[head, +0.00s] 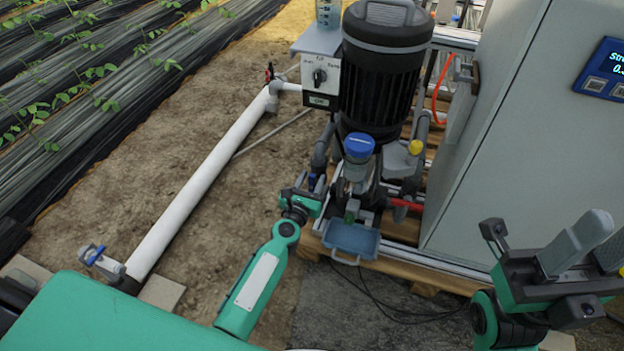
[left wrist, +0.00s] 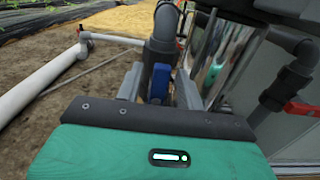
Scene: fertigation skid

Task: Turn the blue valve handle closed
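The blue valve handle (left wrist: 160,82) sits on a grey pipe, upright in the left wrist view. It shows as a small blue patch in the head view (head: 312,181), mostly hidden by the pipes and my gripper. My left gripper (head: 316,190) is at the pipework in front of the pump. In the left wrist view its grey fingers (left wrist: 159,88) stand on either side of the handle with a visible gap, so it looks open around it. My right gripper (head: 590,240) is open and empty in front of the grey cabinet.
A black pump (head: 385,85) and a blue-capped filter (head: 359,146) stand behind my left gripper. A red handle (head: 405,205) is to the right, a blue tray (head: 351,240) below. The grey cabinet (head: 510,130) fills the right; bare soil lies left.

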